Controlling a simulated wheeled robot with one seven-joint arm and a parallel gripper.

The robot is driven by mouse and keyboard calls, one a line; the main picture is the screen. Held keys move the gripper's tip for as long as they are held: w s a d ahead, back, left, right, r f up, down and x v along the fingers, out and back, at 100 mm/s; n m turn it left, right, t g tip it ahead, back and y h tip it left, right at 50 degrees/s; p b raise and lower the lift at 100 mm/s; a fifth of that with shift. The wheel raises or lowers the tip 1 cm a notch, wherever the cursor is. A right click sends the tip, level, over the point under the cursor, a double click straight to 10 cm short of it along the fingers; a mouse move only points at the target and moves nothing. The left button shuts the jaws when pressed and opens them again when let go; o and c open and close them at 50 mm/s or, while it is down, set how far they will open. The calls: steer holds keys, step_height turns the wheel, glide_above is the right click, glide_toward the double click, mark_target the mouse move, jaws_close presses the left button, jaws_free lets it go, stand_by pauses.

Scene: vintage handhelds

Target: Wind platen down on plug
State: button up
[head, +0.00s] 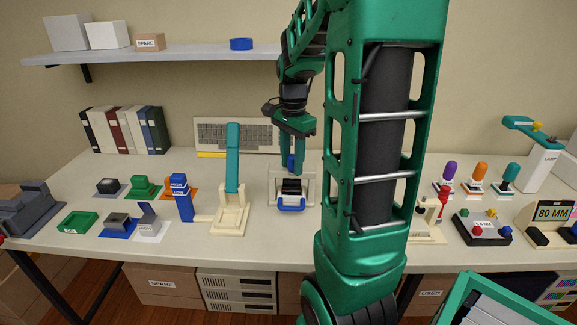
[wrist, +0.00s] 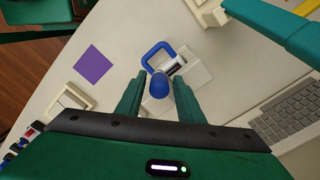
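A small cream press (head: 275,188) stands mid-bench in front of the keyboard. A blue knob (head: 291,162) tops it. Within its frame sits a dark block (head: 291,186); I cannot tell platen from plug there. A blue loop-shaped part (head: 291,208) lies at its front foot. My gripper (head: 294,155) points down over the press. In the wrist view, my gripper (wrist: 159,80) is open, with the blue knob (wrist: 159,85) between its green fingers and a visible gap on each side. The blue loop (wrist: 158,50) shows just beyond the knob. The plug is not clearly visible.
A cream stand with a teal lever (head: 232,155) rises close left of the press. A keyboard (head: 237,135) leans behind. A red-topped device (head: 443,195) is to the right, partly behind my arm. Several small coloured parts cover the bench's left.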

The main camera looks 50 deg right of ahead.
steer(key=shift+f, duration=0.1)
jaws_close()
steer(key=shift+s+d, duration=0.45)
steer(key=shift+d, duration=0.2)
steer(key=shift+s+d, duration=0.4)
steer(key=shift+d, duration=0.25)
steer(key=shift+w+d, duration=0.15)
steer(key=shift+d, duration=1.3)
steer(key=shift+w+d, duration=0.25)
steer(key=shift+d, duration=0.05)
steer(key=shift+w+d, duration=0.75)
